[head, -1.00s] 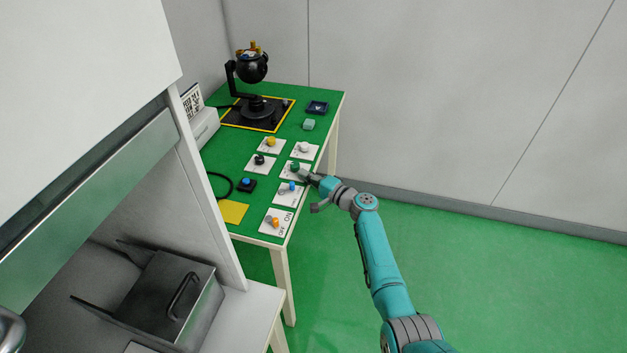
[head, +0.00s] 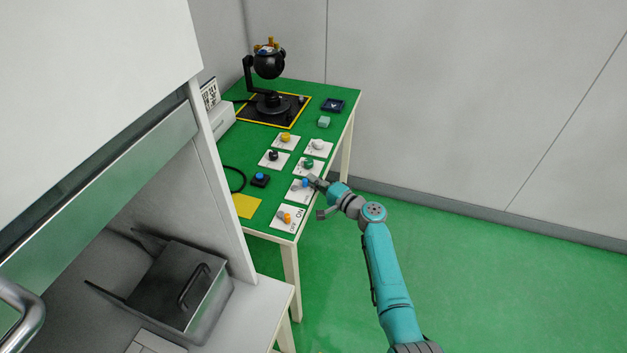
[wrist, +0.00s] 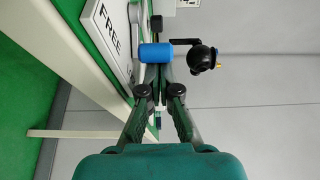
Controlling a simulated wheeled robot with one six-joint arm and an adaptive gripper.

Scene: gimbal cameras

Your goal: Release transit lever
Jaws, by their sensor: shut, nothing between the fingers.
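The lever with a blue handle stands on a white plate (head: 295,192) at the right edge of the green table. In the wrist view, the blue handle (wrist: 156,53) is a short cylinder at my fingertips, and its plate (wrist: 108,35) reads "FREE". My gripper (head: 313,181) is shut and empty, just right of the blue handle (head: 302,183) in the head view. In the wrist view my closed fingertips (wrist: 157,74) reach the handle's near side. I cannot tell whether they touch it. The fingers hide part of the lever's lower side.
Plates with a green knob (head: 308,163) and an orange lever (head: 285,217) flank the blue one. A black gimbal ball (head: 269,64) stands at the table's far end. A blue button (head: 260,177) sits to the left. Open floor lies right of the table.

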